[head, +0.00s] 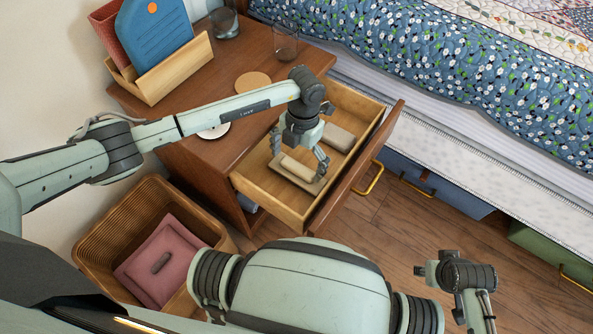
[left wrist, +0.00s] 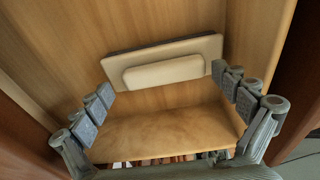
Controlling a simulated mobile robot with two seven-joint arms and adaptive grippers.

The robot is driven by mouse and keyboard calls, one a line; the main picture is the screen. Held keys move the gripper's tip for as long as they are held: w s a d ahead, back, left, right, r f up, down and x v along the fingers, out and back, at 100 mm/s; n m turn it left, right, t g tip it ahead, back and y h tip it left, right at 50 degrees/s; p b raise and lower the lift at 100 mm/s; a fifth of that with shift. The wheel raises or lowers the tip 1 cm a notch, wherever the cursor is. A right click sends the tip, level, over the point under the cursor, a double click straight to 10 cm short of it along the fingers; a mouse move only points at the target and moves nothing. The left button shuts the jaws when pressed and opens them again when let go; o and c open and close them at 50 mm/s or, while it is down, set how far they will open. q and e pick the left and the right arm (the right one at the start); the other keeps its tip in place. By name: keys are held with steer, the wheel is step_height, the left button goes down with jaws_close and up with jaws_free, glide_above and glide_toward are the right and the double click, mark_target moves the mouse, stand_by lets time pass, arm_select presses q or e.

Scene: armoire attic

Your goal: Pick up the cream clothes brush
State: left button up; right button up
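A cream clothes brush (head: 297,167), with a raised cream grip on a wider flat back, lies in the open wooden drawer. In the left wrist view the brush (left wrist: 165,73) is ahead, with a dark strip along its far edge. My left gripper (head: 299,160) points down over the brush in the drawer. Its fingers are spread wide on both sides and hold nothing; whether they touch the brush cannot be told. My right gripper (head: 437,271) is low at the right, away from the drawer, and its fingers are not clear.
A grey-beige block (head: 338,137) lies farther back in the drawer (head: 263,190). The drawer walls are close around my left gripper. A nightstand (head: 215,85) holds a glass (head: 285,45) and a cork coaster (head: 252,82). A wicker basket (head: 95,235) stands below; a bed is at the right.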

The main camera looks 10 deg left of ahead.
mark_target(297, 165)
arm_select(q)
steer(key=c, duration=0.9)
steer(key=shift+r, duration=0.1)
step_height(297, 165, up, 18)
stand_by(0.3)
